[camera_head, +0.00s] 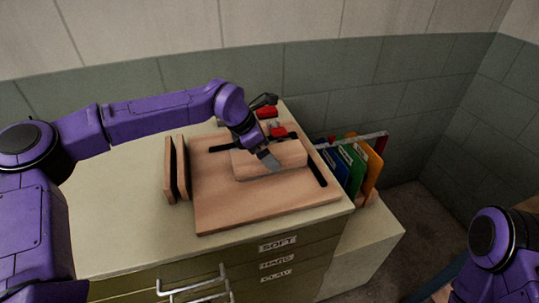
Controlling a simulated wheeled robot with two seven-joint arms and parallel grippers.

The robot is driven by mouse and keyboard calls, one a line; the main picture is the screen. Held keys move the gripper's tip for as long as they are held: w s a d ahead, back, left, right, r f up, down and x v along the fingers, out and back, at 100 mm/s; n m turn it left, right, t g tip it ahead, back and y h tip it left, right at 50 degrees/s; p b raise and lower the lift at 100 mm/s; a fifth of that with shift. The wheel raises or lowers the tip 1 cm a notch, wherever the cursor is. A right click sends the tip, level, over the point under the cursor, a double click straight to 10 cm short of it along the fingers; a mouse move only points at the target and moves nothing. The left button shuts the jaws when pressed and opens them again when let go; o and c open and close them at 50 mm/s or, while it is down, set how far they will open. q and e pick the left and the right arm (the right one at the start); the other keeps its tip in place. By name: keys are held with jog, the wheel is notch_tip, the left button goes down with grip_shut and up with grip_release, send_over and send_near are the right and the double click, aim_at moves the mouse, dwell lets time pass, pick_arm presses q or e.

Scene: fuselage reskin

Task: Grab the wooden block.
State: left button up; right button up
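The wooden block (292,154) is a pale brown rectangular piece lying on a flat wooden board (225,207) on top of the cabinet. My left gripper (269,161) points down at the middle of the block, with a grey fingertip in front of its near side. I cannot tell whether it touches the block, or whether the fingers are open or shut, since the hand covers them. Part of my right arm shows at the lower right edge; its gripper is out of view.
Two dark-faced wooden pieces (177,168) stand upright left of the board. Red-topped items (267,113) are behind the block. Black bars (317,172) lie on the board. Coloured folders (352,165) stand in a rack to the right. The cabinet top (120,215) at left is clear.

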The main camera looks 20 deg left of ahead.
pick_arm(q)
jog(key=shift+x, duration=1)
jog(key=shift+s+a+r, duration=0.1)
jog(key=shift+s+r, duration=0.05)
jog(key=shift+s, duration=0.05)
jog(key=shift+w, duration=0.1)
jog(key=c, duration=1.2)
jog(key=shift+c, duration=0.2)
